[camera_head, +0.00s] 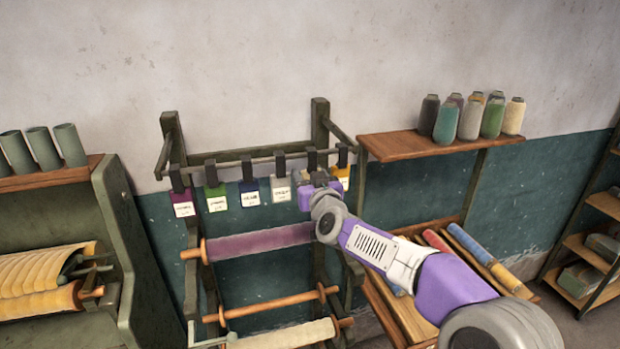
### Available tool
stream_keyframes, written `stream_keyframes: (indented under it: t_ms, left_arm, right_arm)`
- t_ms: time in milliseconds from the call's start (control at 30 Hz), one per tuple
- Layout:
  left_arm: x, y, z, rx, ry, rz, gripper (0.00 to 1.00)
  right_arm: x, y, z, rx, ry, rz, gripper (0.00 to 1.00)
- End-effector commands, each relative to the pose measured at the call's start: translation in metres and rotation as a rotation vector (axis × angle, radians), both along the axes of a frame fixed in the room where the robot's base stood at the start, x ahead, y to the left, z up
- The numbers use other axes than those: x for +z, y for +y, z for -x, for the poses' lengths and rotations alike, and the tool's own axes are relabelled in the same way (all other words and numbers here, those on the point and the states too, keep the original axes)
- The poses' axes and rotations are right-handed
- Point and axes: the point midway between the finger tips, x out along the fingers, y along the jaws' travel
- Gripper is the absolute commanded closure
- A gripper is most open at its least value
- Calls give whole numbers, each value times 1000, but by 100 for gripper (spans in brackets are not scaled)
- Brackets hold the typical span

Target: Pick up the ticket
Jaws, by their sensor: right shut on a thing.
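Several tickets hang in a row from dark clips on the rail of a green frame. From left they are a magenta-topped ticket (183,207), a green-topped ticket (215,200), a blue-topped ticket (249,194), a grey ticket (281,190) and, at the right end, an orange-yellow ticket (341,178). My right gripper (317,180) is at the rail, between the grey and orange-yellow tickets, and shut on a ticket at that clip. The gripper hides most of that ticket, so its colour is unclear. My left gripper is out of view.
Below the tickets, the frame holds a roll of purple cloth (262,242) and a cream roll (285,335). A wooden shelf (405,147) with several thread cones is at right. A bench with coloured rolls (470,243) stands below it. A green rack (135,255) is at left.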

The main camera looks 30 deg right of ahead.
Motion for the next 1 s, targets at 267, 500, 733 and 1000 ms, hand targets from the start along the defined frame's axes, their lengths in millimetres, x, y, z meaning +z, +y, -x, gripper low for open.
stream_keyframes:
  t_ms: [267,500,733,1000]
  left_arm:
    - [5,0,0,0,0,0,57]
    - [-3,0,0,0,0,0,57]
    - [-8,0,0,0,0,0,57]
    - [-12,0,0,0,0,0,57]
  right_arm:
    - [17,1,4,1,-2,0,77]
    - [15,10,44,0,-3,0,77]
    - [15,23,101,-2,-3,3,77]
    - [15,36,153,-2,-1,2,77]
